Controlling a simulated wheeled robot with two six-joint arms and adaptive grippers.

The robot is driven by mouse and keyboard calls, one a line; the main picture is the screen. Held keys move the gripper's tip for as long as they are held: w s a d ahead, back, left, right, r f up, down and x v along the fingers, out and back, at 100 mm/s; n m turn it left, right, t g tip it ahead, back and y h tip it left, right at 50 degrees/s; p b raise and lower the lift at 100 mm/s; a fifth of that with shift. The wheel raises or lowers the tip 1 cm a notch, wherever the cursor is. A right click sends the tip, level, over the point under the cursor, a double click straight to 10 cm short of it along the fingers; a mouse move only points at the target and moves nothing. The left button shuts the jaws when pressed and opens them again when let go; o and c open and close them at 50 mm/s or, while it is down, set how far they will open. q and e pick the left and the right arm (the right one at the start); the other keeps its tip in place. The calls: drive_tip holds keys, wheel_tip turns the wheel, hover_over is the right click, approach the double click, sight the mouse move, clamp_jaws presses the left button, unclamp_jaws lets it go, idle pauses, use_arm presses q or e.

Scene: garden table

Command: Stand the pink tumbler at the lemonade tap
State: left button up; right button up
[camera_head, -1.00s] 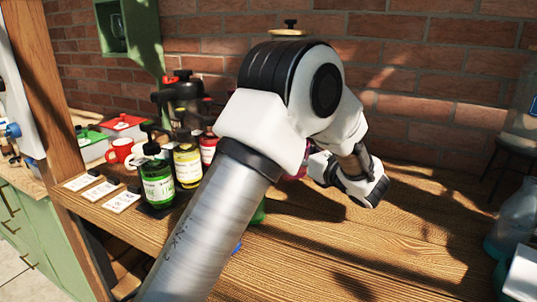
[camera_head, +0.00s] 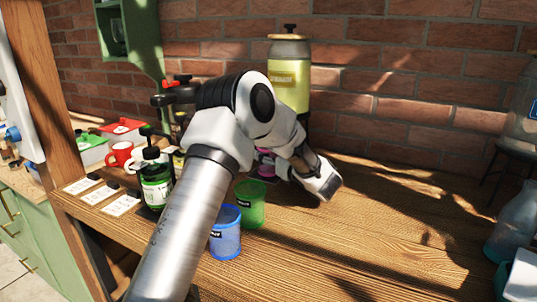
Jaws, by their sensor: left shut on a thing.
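The pink tumbler (camera_head: 265,164) stands out only in part behind my left arm, near the foot of the lemonade dispenser. My left gripper (camera_head: 279,168) is shut on the tumbler, its fingers mostly hidden by my own arm and wrist. The lemonade dispenser (camera_head: 289,82), a tall glass jar of yellow-green drink with a yellow label, stands at the back against the brick wall. Its tap is hidden behind my arm, so I cannot tell whether the tumbler is under it. My right gripper is out of view.
A green tumbler (camera_head: 250,205) and a blue tumbler (camera_head: 225,232) stand just in front. A green pump bottle (camera_head: 156,180), white cards (camera_head: 101,194) and a red mug (camera_head: 119,154) are left. A glass bottle (camera_head: 513,225) is right. The table's right middle is clear.

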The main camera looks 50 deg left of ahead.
use_arm(q)
drive_tip(key=shift+s, duration=0.1)
drive_tip(key=shift+f, duration=0.1)
drive_tip(key=o, duration=1.1)
drive_tip(key=shift+o, duration=0.2)
drive_tip(key=shift+d, duration=0.25)
drive_tip(key=d, duration=0.7)
drive_tip(key=s+d, duration=0.1)
drive_tip(key=d, duration=0.3)
drive_tip(key=shift+d, duration=0.3)
